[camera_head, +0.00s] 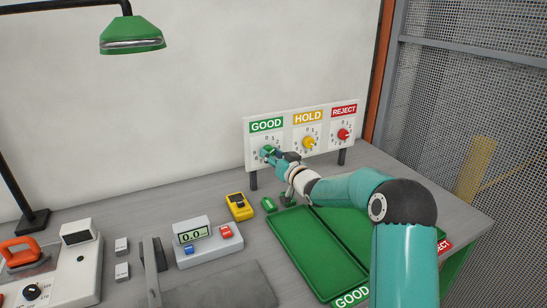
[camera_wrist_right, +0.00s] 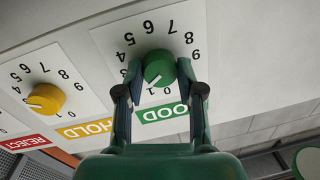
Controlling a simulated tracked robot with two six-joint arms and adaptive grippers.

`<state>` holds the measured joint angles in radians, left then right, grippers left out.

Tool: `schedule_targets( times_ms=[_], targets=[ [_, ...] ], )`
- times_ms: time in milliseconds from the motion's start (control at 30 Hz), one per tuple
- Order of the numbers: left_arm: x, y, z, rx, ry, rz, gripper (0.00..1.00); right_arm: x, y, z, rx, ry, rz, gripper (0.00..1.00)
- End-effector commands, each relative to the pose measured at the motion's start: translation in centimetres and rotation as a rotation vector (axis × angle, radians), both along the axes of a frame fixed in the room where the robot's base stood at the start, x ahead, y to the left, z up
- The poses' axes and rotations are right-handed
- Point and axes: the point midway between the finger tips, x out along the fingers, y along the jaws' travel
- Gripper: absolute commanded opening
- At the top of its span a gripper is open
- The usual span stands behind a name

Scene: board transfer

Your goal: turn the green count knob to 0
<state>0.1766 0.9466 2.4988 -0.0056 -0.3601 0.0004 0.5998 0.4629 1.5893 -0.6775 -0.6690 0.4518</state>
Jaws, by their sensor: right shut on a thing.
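The green count knob (camera_head: 269,149) sits on the white panel under the GOOD label (camera_head: 266,125). In the right wrist view the green knob (camera_wrist_right: 158,66) shows upside down inside its ring of digits. My right gripper (camera_head: 267,155) is shut on it, with one finger on each side; the fingers (camera_wrist_right: 160,80) also show in the wrist view. The knob's pale pointer mark (camera_wrist_right: 153,81) points toward the 0 and 1 side of the dial; I cannot tell exactly which digit it meets. My left gripper is out of view.
Beside it on the panel are the yellow HOLD knob (camera_head: 309,143) and the red REJECT knob (camera_head: 343,134). Below lie green trays (camera_head: 309,258), a yellow device (camera_head: 239,206) and a grey display box (camera_head: 207,242). A mesh fence (camera_head: 470,110) stands at right.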

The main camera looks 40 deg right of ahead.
Motion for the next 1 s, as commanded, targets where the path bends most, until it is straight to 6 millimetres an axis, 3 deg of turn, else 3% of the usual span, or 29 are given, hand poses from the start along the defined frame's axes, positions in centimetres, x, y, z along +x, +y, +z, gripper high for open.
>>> schedule_targets(
  times_ms=[500, 1000],
  targets=[
    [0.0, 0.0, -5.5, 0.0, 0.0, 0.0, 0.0, -0.1, -0.1, -0.2, -0.379, 0.114, -0.003, 0.03],
    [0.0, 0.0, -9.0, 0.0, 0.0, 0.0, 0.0, -0.1, 0.0, 0.0, -0.795, 0.248, -0.002, 0.03]
  ],
)
